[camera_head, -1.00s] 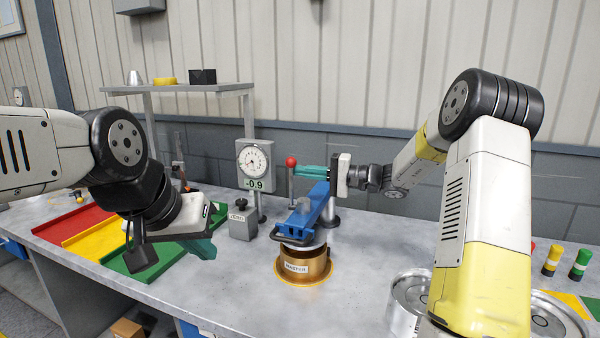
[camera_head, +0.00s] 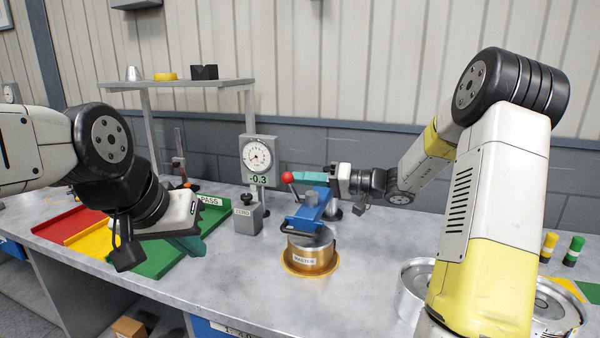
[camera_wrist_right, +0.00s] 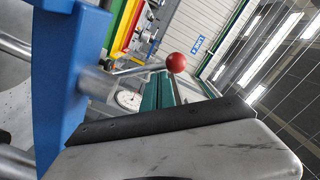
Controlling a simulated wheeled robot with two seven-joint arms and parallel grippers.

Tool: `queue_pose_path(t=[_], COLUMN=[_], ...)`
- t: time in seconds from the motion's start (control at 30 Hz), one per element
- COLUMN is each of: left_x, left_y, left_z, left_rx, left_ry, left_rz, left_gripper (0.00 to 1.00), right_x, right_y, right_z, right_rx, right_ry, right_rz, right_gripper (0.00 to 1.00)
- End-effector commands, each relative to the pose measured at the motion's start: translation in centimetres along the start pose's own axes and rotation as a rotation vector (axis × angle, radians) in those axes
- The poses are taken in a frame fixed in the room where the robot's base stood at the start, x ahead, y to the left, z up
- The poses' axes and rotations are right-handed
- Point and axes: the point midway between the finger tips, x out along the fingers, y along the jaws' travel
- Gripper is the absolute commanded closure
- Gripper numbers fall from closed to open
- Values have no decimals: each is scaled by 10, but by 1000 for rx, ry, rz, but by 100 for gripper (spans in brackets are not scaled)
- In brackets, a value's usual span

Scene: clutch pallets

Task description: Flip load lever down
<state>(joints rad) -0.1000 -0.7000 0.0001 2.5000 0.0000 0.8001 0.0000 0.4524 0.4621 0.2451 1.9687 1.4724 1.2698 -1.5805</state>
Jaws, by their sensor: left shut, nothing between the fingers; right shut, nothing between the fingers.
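The load lever is a thin rod with a red ball knob (camera_head: 287,177); it leans up and to the left from the blue press arm (camera_head: 312,209). The knob also shows in the right wrist view (camera_wrist_right: 176,62), with the rod running to the blue frame. My right gripper (camera_head: 300,176) has teal fingers, shut and empty, right beside the knob; I cannot tell whether they touch it. A brass part labelled MASTER (camera_head: 311,256) stands under the press. My left gripper (camera_head: 190,244) is shut and empty above the green tray.
A dial gauge (camera_head: 258,158) reading -0.3 stands behind the press, with a grey ZERO block (camera_head: 248,215) in front of it. Red, yellow and green trays (camera_head: 160,255) lie at left. Round metal parts (camera_head: 410,290) sit at right. The front middle of the table is clear.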

Motion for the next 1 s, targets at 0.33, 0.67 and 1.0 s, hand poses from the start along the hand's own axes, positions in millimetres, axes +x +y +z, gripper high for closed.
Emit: queue_pose_path(t=[0.33, 0.67, 1.0], left_x=[0, 0, 0], left_y=[0, 0, 0], left_z=[0, 0, 0], left_rx=[0, 0, 0], left_ry=[0, 0, 0], left_rz=[0, 0, 0], left_gripper=[100, 100, 100], right_x=[2, 3, 3], right_y=[-1, 3, 6], right_z=[35, 54, 62], right_rx=[-305, -448, -447], right_ry=[-1, 0, -2], right_rz=[16, 23, 23], right_gripper=[100, 100, 100])
